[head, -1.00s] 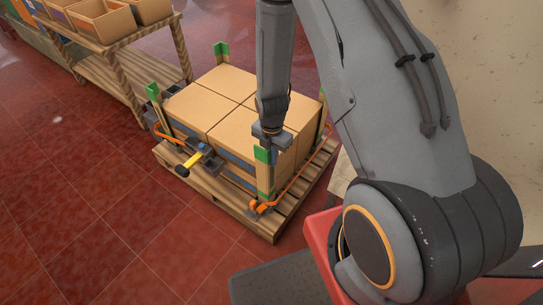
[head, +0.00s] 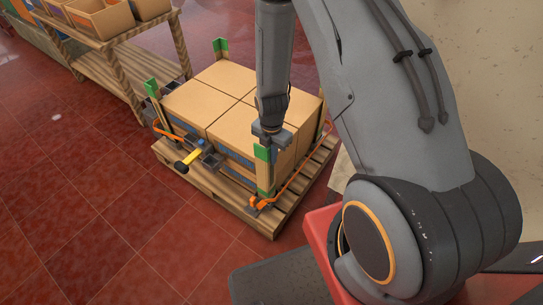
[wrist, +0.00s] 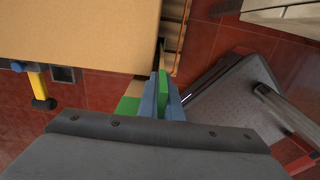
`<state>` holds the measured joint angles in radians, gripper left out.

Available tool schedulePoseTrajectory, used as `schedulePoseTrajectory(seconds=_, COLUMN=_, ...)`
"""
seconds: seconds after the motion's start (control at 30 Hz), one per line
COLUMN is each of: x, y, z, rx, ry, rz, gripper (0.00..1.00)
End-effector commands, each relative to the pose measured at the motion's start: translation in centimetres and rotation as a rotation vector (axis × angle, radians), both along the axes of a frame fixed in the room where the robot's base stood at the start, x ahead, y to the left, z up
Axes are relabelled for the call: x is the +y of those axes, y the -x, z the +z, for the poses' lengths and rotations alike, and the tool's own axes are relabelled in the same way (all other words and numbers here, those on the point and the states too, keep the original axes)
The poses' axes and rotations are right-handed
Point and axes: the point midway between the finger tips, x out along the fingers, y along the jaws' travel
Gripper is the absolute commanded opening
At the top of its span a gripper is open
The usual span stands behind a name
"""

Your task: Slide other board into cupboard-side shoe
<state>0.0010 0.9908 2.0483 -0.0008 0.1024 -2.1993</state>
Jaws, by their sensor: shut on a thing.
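A wooden corner board with a green top (head: 264,178) stands upright at the front corner of the carton stack (head: 222,95). My gripper (head: 268,140) is at its top and shut on it. In the wrist view my gripper (wrist: 163,97) has its two blue-grey fingers close together with a green strip between them. The board's foot is by an orange fitting (head: 258,203) on the pallet; I cannot tell whether it is seated there. Other green-topped boards stand at the left corner (head: 152,87) and back corner (head: 220,48). My arm partly hides the stack's right side.
The cartons sit on a wooden pallet (head: 222,197). A yellow-handled tool (head: 190,159) projects from its left front side. A wooden rack with open boxes (head: 105,62) stands close behind at left. Red tiled floor (head: 90,200) is clear in front.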

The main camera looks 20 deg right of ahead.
Motion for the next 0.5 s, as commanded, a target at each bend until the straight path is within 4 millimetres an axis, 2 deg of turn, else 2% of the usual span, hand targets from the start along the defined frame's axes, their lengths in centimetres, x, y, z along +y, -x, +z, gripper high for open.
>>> schedulePoseTrajectory(seconds=0.5, x=0.00, y=-0.01, z=-0.74, rx=0.000, ry=0.000, rz=0.000, gripper=0.00)
